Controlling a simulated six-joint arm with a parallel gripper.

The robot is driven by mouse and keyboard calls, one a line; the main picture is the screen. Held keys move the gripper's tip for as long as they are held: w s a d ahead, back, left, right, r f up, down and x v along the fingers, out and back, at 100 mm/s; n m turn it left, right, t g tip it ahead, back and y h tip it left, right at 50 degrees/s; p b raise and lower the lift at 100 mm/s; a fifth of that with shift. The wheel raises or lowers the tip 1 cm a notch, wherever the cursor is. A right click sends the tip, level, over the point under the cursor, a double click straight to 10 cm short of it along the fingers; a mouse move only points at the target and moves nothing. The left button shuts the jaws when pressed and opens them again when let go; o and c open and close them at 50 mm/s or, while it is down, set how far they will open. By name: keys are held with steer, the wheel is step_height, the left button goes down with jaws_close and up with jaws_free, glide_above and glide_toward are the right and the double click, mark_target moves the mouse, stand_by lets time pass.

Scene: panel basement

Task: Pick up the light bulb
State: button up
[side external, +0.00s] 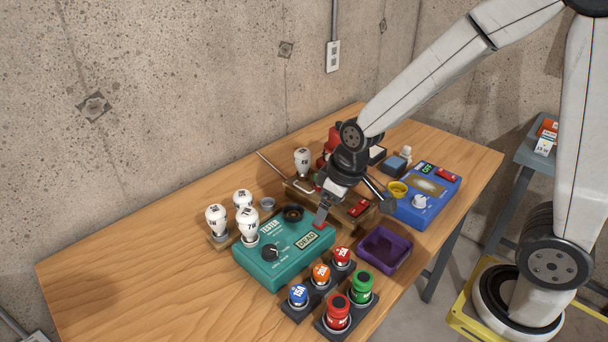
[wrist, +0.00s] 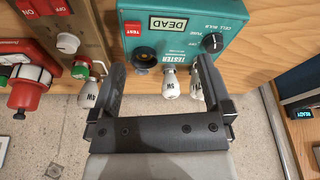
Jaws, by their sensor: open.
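Several white light bulbs with printed wattages are in view. My gripper (side external: 322,218) points down near the teal tester (side external: 268,272). In the wrist view my gripper (wrist: 162,75) is open; a 5W bulb (wrist: 170,85) appears between its fingers, apart from them. A 4W bulb (wrist: 88,96) shows beside the left finger. Another bulb is partly hidden by the right finger.
The tester's display (side external: 307,240) reads DEAD. Coloured fuses (side external: 320,274) stand in dark racks in front. A purple tray (side external: 384,249) and a blue box (side external: 424,205) are to the right. The wooden table (side external: 110,290) is clear at left.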

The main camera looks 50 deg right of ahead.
mark_target(250, 212)
steer(key=w+a+n, duration=0.1)
steer(key=w+a, duration=0.2)
steer(key=w+a+n+y, duration=0.1)
steer(key=w+a+n, duration=0.1)
steer(key=w+a, duration=0.1)
steer(key=w+a+r+n+y, duration=0.1)
steer(key=w+a+n, duration=0.1)
steer(key=w+a, duration=0.1)
steer(key=shift+w+a+r+t, duration=0.1)
steer(key=shift+w+a+t, duration=0.05)
steer(key=shift+w, duration=0.3)
steer(key=shift+w+a+t, duration=0.1)
steer(key=shift+w+t, duration=0.05)
steer(key=shift+w, duration=0.3)
steer(key=shift+x, duration=1.3)
steer(key=shift+x, duration=2.6)
steer(key=shift+s, duration=0.1)
steer(key=shift+c, duration=0.2)
jaws_close()
